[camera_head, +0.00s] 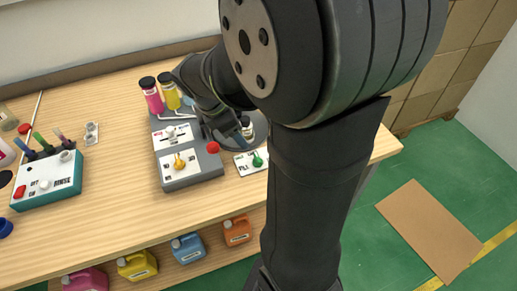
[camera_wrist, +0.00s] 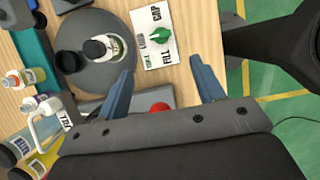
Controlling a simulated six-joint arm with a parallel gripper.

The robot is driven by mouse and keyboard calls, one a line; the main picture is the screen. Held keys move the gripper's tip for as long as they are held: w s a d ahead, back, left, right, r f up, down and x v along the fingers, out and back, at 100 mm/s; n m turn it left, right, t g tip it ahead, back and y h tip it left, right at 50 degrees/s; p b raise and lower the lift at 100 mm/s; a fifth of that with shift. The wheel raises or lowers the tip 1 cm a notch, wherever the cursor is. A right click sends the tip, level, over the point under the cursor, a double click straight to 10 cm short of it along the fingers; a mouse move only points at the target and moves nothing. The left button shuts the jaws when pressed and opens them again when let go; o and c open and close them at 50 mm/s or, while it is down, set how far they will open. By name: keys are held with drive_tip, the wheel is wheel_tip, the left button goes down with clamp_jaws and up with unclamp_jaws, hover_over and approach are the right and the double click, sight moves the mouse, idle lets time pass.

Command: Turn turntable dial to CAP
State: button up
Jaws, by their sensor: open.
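The turntable dial is a green knob (camera_wrist: 159,34) on a white plate (camera_wrist: 151,60) with printed labels, among them FILL and CAP. Which label the knob points to is not clear. In the head view the green knob (camera_head: 258,160) is on its plate (camera_head: 242,167) at the table's front, right of the grey machine. My gripper (camera_wrist: 163,78) is open and empty, its two blue fingers apart. In the wrist view the plate lies ahead of and between the fingertips, with no contact visible. In the head view my arm hides most of the gripper.
A grey turntable (camera_wrist: 88,82) beside the plate carries a bottle (camera_wrist: 104,48) and a black cap (camera_wrist: 68,62). A grey machine (camera_head: 192,181) with a yellow knob and red button stands left of the dial. A teal rinse station (camera_head: 63,183) is further left. The table edge is close by.

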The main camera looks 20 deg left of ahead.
drive_tip(key=x, duration=1.3)
drive_tip(key=shift+w+d+f, duration=0.1)
drive_tip(key=shift+f, duration=0.2)
drive_tip(key=c, duration=1)
